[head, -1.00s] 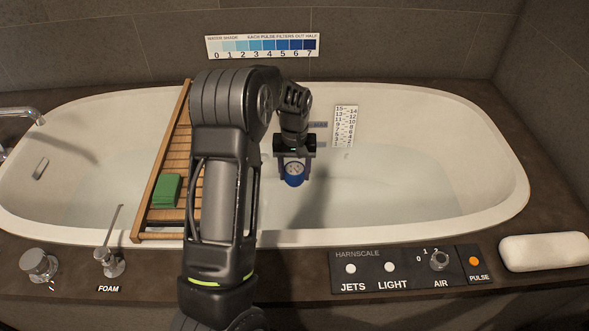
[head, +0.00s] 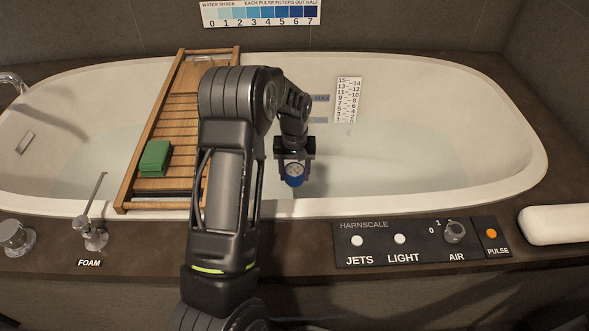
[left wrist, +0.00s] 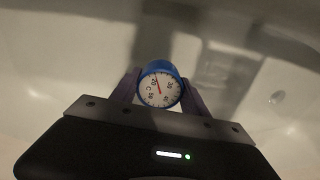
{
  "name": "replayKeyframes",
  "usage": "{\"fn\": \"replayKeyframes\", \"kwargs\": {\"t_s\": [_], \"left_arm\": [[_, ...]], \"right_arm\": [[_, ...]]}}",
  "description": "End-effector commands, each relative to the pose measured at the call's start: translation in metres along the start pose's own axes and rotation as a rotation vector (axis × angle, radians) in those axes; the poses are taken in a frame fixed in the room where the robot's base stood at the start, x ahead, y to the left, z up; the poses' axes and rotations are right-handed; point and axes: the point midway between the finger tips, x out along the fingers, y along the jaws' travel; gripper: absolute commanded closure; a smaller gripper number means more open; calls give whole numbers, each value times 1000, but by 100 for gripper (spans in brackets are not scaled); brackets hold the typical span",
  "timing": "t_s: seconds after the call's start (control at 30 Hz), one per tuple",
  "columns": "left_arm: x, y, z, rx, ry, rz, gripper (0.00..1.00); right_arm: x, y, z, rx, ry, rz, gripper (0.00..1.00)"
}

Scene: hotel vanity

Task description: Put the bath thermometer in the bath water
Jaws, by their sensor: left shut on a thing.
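The bath thermometer (head: 294,180) is a round blue body with a white dial and a red needle; its dial shows clearly in the left wrist view (left wrist: 160,88). My left gripper (head: 294,170) is shut on it, with a finger on each side. It is over the middle of the bathtub, inside the rim. The bath water (head: 400,165) is clear and pale in the white tub (head: 509,180). I cannot tell whether the thermometer touches the water. My right gripper is not in view.
A wooden bath tray (head: 150,125) with a green block (head: 154,158) spans the tub left of my arm. A control panel (head: 418,242), a foam lever (head: 95,235) and a white pillow (head: 556,224) lie along the front ledge. Open water lies right of the gripper.

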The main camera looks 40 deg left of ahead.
Motion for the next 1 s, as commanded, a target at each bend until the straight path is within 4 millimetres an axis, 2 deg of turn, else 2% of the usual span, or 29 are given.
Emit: {"fn": "replayKeyframes", "kwargs": {"t_s": [0.03, 0.2, 0.57, 0.6, 0.9, 1.0], "left_arm": [[8, 0, 0, 0, 0, 0, 90], [17, 0, 0, 0, 0, 0, 90], [19, 0, 0, 0, 0, 0, 90], [19, 0, 0, 0, 0, 0, 46], [19, 0, 0, 0, 0, 0, 22], [19, 0, 0, 0, 0, 0, 22]], "right_arm": [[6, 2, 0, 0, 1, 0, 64], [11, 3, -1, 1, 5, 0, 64], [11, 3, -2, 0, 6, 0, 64], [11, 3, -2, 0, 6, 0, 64], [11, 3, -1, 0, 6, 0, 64], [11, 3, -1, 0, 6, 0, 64]]}}
